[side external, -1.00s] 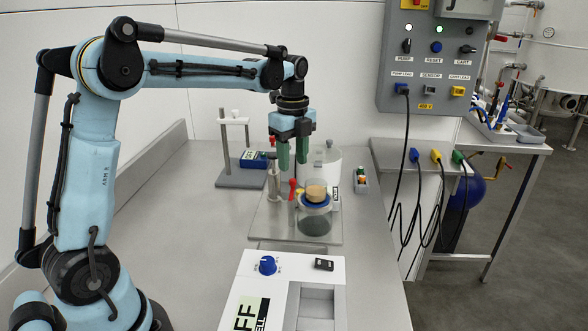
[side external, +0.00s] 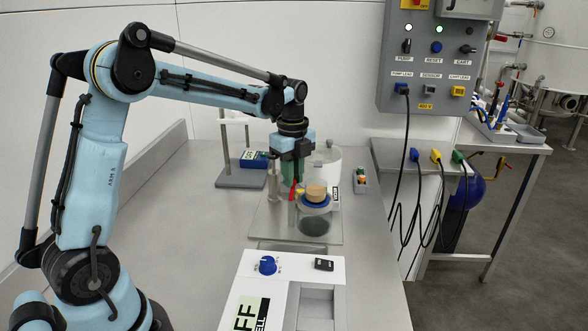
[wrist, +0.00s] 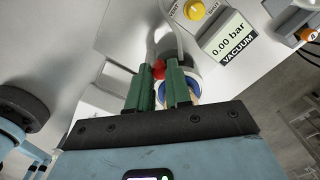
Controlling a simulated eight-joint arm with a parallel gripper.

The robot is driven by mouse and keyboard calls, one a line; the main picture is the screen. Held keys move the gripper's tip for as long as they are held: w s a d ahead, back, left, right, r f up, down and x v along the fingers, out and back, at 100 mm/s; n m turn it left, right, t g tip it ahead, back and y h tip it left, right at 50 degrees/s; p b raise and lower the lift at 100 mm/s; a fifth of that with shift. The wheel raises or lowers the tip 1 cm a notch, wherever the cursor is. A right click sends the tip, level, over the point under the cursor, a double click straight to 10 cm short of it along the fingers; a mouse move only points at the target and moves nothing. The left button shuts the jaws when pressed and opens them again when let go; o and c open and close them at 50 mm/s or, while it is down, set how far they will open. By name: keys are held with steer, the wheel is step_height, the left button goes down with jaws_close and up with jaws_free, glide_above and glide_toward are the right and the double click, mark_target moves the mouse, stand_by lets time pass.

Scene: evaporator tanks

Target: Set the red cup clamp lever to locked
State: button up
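The red cup clamp lever (side external: 292,193) stands on the plate beside the glass vessel, its red end up at my fingertips. In the wrist view its red knob (wrist: 158,69) shows at the tips of my green fingers. My gripper (side external: 292,182) points down with its fingers close together around the knob; it looks shut on it, though the contact is partly hidden. The cup, a glass vessel (side external: 314,224) with a blue ring (side external: 315,202) and a tan top (side external: 316,192), stands just right of the lever. The blue ring (wrist: 194,90) is partly hidden behind a finger in the wrist view.
A white pot (side external: 326,160) stands behind the vessel. A grey stand (side external: 240,180) and a metal post (side external: 273,182) are to the left. A white box with a blue knob (side external: 268,265) is in front. A vacuum readout (wrist: 231,42) shows 0.00 bar. The bench at left is clear.

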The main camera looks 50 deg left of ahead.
steer(key=shift+s+n, duration=0.1)
steer(key=shift+n, duration=0.2)
jaws_close()
steer(key=shift+s+n, duration=0.7)
steer(key=shift+n, duration=2.2)
steer(key=shift+s+n, duration=0.65)
steer(key=shift+n, duration=2.25)
steer(key=shift+s+n, duration=0.7)
steer(key=shift+n, duration=2.2)
steer(key=o, duration=0.8)
jaws_free()
